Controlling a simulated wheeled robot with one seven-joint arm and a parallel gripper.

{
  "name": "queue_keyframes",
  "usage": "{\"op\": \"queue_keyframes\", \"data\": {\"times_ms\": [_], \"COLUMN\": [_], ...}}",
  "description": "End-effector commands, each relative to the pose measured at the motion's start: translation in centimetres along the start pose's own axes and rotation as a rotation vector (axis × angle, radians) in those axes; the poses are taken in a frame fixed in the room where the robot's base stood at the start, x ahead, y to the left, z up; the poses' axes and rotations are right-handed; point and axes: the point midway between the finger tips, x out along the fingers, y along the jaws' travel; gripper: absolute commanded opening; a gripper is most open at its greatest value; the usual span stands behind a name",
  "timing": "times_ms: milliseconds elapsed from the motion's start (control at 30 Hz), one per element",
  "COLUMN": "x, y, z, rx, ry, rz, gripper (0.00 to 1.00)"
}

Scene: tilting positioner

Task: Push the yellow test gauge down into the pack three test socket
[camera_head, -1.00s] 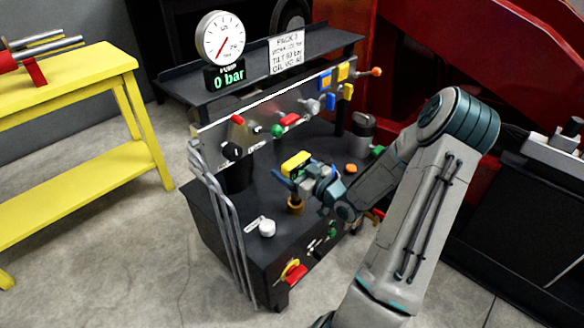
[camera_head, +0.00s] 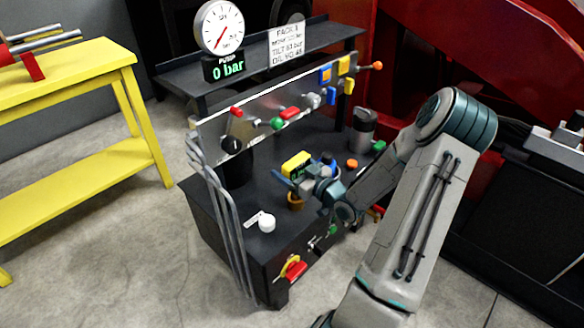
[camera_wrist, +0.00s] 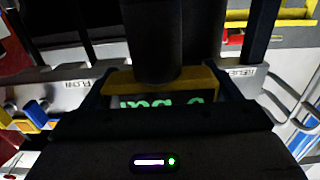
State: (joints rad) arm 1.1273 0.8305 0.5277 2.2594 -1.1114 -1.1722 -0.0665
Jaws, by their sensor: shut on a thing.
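The yellow test gauge (camera_head: 294,164) is a small yellow block with a green-lit display, held over the dark bench top. In the wrist view its yellow body (camera_wrist: 207,79) sits between the fingers, with green digits upside down. My gripper (camera_head: 296,174) is shut on the gauge; its fingers also show at both sides in the wrist view (camera_wrist: 160,92). A brass-coloured round part (camera_head: 296,203) shows just below my gripper. I cannot tell which part is the pack three test socket, or whether the gauge touches it; the gauge's underside is hidden.
The dark bench (camera_head: 235,220) carries a white cap (camera_head: 266,223), an orange knob (camera_head: 352,163) and a grey-topped canister (camera_head: 364,130). Behind stands a metal panel (camera_head: 262,110) with levers and knobs. The dial pump gauge (camera_head: 219,27) reads 0 bar. Bent grey pipes (camera_head: 222,235) line the left end.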

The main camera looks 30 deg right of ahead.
Motion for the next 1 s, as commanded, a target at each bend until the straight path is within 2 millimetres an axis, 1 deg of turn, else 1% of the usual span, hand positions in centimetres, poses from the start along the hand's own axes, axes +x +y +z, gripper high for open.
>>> {"op": "queue_keyframes", "data": {"times_ms": [1000], "x": [0.0], "y": [0.0], "z": [2.6], "rx": [0.0], "ry": [0.001], "rz": [0.0], "gripper": [0.51]}}
